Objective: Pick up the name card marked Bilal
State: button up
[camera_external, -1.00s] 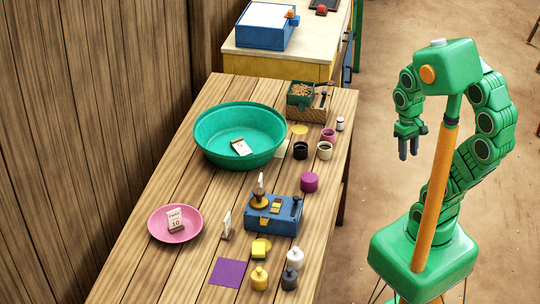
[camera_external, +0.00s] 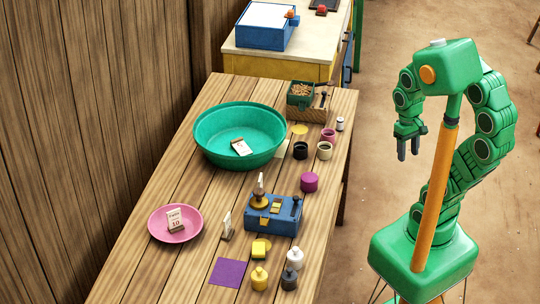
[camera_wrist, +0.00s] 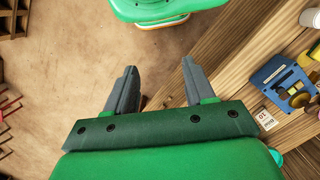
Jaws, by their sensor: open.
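Several small white cards show in the external view. One stands in the pink plate (camera_external: 160,235), a card with dark lettering and a 10 (camera_external: 175,220). Another card (camera_external: 227,227) stands on the table right of the plate. A third card (camera_external: 241,147) lies in the green basin (camera_external: 205,152). A fourth card (camera_external: 261,183) is upright at the blue device (camera_external: 285,222). A lettered card (camera_wrist: 265,118) also shows in the wrist view, beside the blue device. I cannot tell which card reads Bilal. My gripper (camera_external: 408,152) is open, empty and apart from the table, to its right.
Yellow, white and grey bottles (camera_external: 259,279) and a purple mat (camera_external: 228,272) are near the table's front. A magenta pot (camera_external: 308,182), small jars (camera_external: 324,151) and a wooden box (camera_external: 312,115) stand along the right side. A wooden wall borders the table's left.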

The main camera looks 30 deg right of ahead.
jog(key=w+a+f+m+g+y, duration=0.3)
jog(key=w+a+m+y, duration=0.15)
jog(key=w+a, duration=0.85)
jog(key=w+a+f+m+g+y, duration=0.2)
jog(key=w+a+f+m+y, duration=0.3)
jog(key=w+a, duration=0.8)
jog(key=w+a+f+m+y, duration=0.4)
jog(key=w+f+y, duration=0.1)
jog(key=w, duration=0.5)
jog(key=shift+t, duration=0.4)
jog(key=f, duration=0.7)
jog(key=shift+w+a+f, duration=0.2)
jog(key=shift+w+a, duration=0.1)
jog(key=shift+w, duration=0.1)
jog(key=shift+x, duration=1.5)
jog(key=shift+r, duration=0.1)
jog(key=shift+c, duration=0.5)
grip_shut()
